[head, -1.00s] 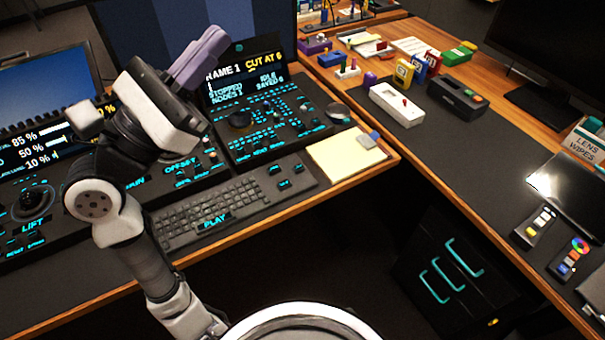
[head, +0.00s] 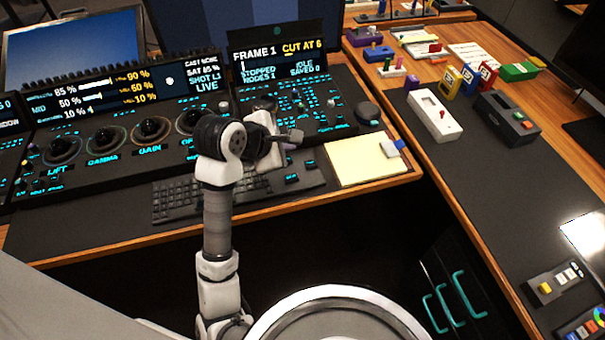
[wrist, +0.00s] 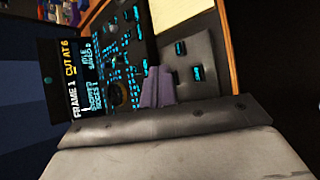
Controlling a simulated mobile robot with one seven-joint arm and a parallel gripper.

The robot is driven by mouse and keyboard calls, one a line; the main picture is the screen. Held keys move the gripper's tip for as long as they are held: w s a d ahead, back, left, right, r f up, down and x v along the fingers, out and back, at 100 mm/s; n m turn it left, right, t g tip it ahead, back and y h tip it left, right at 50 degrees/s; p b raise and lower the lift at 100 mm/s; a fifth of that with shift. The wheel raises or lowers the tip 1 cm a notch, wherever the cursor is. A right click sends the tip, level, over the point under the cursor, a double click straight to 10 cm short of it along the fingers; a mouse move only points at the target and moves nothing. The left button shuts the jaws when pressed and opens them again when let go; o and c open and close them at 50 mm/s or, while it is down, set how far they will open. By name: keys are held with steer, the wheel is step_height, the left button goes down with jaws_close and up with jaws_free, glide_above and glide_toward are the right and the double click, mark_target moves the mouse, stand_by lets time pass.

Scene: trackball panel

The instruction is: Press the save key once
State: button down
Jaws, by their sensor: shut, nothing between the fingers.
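The save key is not identifiable, as the small cyan labels are too blurred to read. Cyan-marked keys (head: 292,179) sit at the right end of the keyboard (head: 178,201); they also show in the wrist view (wrist: 197,73). The edit panel (head: 325,118) behind has many small cyan-marked keys and a trackball. Its screen (head: 275,62) reads FRAME 1, CUT AT 6, STOPPED, NODES 1, IDLE, SAVED 0. My gripper (head: 291,141) is above the gap between keyboard and panel. In the wrist view its purple fingers (wrist: 157,86) are together and empty. Whether they touch anything is unclear.
A yellow note pad (head: 366,160) lies right of the keyboard, with a dark round knob (head: 368,113) behind it. The grading panel (head: 108,135) with several trackballs is at left. A white box (head: 433,115) stands on the right desk.

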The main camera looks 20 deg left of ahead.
steer(key=shift+f, duration=0.15)
steer(key=b, duration=0.4)
glide_above(288, 180)
step_height(288, 180, down, 7)
steer(key=shift+f+b, duration=0.8)
steer(key=shift+b, duration=0.4)
steer(key=shift+f+b, duration=0.95)
steer(key=shift+b, duration=1)
stand_by(1.7)
steer(key=shift+r, duration=1)
steer(key=shift+r+p, duration=1.05)
steer(key=shift+r, duration=1.45)
